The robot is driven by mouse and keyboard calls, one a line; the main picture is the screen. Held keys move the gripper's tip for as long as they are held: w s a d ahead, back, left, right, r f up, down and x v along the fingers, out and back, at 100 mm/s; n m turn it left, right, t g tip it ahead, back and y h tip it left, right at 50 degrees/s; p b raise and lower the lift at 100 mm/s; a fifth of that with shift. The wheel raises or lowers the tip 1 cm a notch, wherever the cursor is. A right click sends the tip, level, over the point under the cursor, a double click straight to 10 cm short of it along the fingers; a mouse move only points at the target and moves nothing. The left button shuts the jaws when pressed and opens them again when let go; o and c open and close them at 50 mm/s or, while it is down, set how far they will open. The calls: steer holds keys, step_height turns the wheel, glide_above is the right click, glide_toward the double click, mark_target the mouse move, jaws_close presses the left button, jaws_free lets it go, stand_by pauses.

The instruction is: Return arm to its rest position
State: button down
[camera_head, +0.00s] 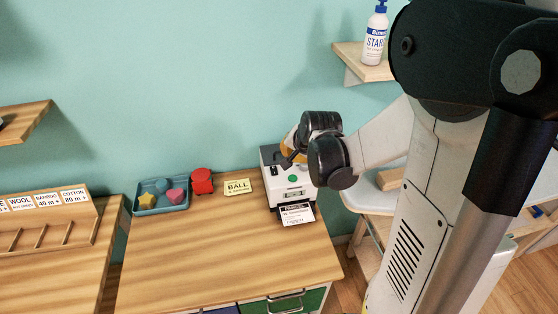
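My arm comes in from the right, its large black and white links filling that side of the view. Its wrist bends down over the back of a white label printer (292,186) on the wooden table. My gripper (288,160) is at the printer's top, partly hidden behind the black wrist joints. I cannot tell whether it touches the printer or whether its fingers are open or shut. No held thing shows. A printed label (297,214) sticks out of the printer's front.
On the table (215,255) are a blue tray (150,209) with small shapes, a red object (202,181) and a yellow card (237,187). A shelf (362,68) holds a white bottle (375,38). A rack with fabric labels (45,202) stands left. The table's front is clear.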

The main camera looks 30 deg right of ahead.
steer(key=s+a+r+n, duration=0.2)
steer(key=s+a+n, duration=0.1)
steer(key=s+a, duration=0.2)
steer(key=s+a+r+n+b, duration=0.1)
steer(key=s+a+r+n, duration=0.2)
steer(key=s, duration=0.4)
steer(key=s+a+r+n+y+b, duration=0.1)
steer(key=s+a+r+n, duration=0.1)
steer(key=s+a+n, duration=0.3)
steer(key=shift+s+a+r, duration=0.4)
steer(key=shift+s+a, duration=0.55)
steer(key=shift+a, duration=0.25)
steer(key=shift+d, duration=0.1)
